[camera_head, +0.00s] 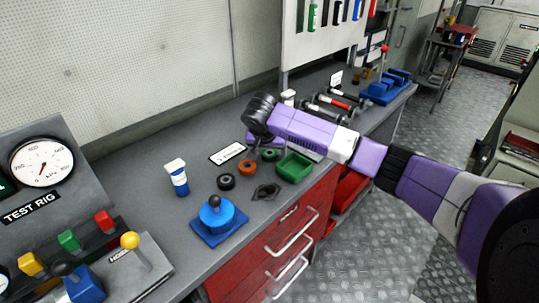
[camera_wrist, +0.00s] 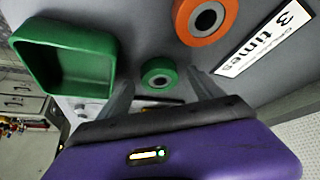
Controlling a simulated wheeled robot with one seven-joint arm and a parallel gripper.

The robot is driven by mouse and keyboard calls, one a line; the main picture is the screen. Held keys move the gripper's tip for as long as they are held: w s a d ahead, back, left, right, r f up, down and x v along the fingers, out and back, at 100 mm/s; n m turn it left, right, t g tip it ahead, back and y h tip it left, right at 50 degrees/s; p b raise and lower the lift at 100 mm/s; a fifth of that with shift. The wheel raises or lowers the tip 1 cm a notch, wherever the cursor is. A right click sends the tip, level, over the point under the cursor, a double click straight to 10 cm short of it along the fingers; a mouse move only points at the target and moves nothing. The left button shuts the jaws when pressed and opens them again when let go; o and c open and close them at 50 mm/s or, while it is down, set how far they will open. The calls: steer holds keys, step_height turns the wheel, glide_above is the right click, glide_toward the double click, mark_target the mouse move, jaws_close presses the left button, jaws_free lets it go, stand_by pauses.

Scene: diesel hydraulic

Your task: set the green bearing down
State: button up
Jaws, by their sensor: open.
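The green bearing (camera_wrist: 158,76) is a small ring with a dark centre. In the wrist view it appears to rest on the grey bench top, between the two fingers of my gripper (camera_wrist: 160,80). The fingers stand apart, with a visible gap on each side of it. In the head view the green bearing (camera_head: 269,154) lies between the orange ring and the green tray, just in front of my gripper (camera_head: 258,146). The fingertips are partly hidden by the wrist there.
The green tray (camera_head: 308,169) is close on the right, and the orange ring (camera_head: 247,168) on the left. A black ring (camera_head: 226,182), a dark flanged part (camera_head: 266,192), a label plate (camera_head: 227,152) and a blue-based joystick (camera_head: 215,215) are also on the bench (camera_head: 150,170).

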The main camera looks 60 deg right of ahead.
mark_target(269, 154)
steer(key=shift+c, duration=0.3)
jaws_close()
step_height(269, 154, up, 20)
stand_by(0.5)
